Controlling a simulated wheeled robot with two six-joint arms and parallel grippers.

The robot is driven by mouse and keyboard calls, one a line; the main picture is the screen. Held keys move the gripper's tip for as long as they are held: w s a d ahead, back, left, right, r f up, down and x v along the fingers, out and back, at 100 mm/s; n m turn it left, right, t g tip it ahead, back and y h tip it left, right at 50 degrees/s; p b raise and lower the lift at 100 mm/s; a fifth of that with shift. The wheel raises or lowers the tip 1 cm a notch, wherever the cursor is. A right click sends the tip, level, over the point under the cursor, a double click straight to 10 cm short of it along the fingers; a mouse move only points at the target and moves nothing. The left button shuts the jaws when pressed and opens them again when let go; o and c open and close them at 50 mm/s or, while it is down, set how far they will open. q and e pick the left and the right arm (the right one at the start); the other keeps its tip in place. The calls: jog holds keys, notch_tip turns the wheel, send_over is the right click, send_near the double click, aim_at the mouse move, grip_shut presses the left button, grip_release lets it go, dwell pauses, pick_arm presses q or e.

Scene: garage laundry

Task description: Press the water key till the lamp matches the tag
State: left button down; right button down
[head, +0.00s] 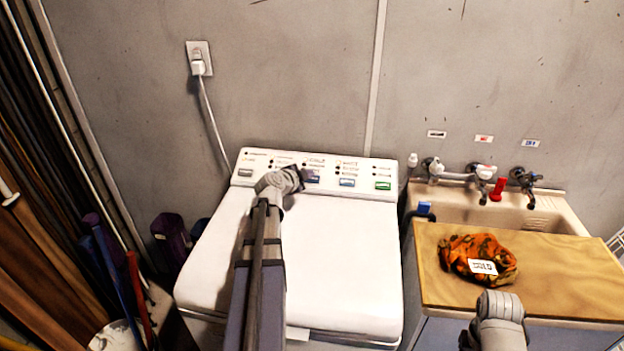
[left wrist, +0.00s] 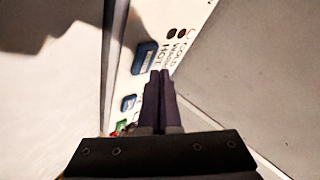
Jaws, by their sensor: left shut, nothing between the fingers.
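The white washer's control panel (head: 330,165) has a row of keys with small lamps. My left gripper (head: 299,174) is shut and empty at the panel, beside a dark blue key (head: 312,177). In the left wrist view its fingertips (left wrist: 160,74) overlap the lower edge of that blue key (left wrist: 145,57); I cannot tell whether they touch. Lamps (left wrist: 181,33) beside labels reading HOT, WARM and COLD sit by this key; which is lit is unclear. A white tag (head: 483,267) lies on an orange patterned cloth; its print is too small to read. My right gripper (head: 498,304) is near the counter's front, fingers unclear.
A wooden board (head: 560,285) by the sink (head: 470,212) bears the cloth (head: 460,250). Taps (head: 480,172) are on the wall behind. Further panel keys are blue (head: 347,183), green (head: 382,186) and grey (head: 245,173).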

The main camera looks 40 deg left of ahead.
dwell(0.3)
pick_arm(q)
jog(key=shift+w+f+b, duration=0.2)
jog(key=shift+f+b, duration=0.2)
jog(key=shift+w+a+f+b, duration=0.1)
jog(key=shift+a+f+b, duration=0.05)
jog(key=shift+f+b, duration=0.4)
dwell(1.3)
jog(key=shift+r, duration=0.2)
jog(key=shift+r+p, duration=0.55)
jog(key=shift+p, duration=0.2)
jog(key=shift+s+r, duration=0.15)
jog(key=shift+s, duration=0.05)
jog(key=r+p, duration=0.1)
jog(key=s+r+p, duration=0.1)
jog(key=r+p, duration=0.1)
jog(key=d+r+p, duration=0.1)
jog(key=shift+s+d+r+p, duration=0.1)
jog(key=shift+s+r+p, duration=0.2)
jog(key=shift+s+p, duration=0.1)
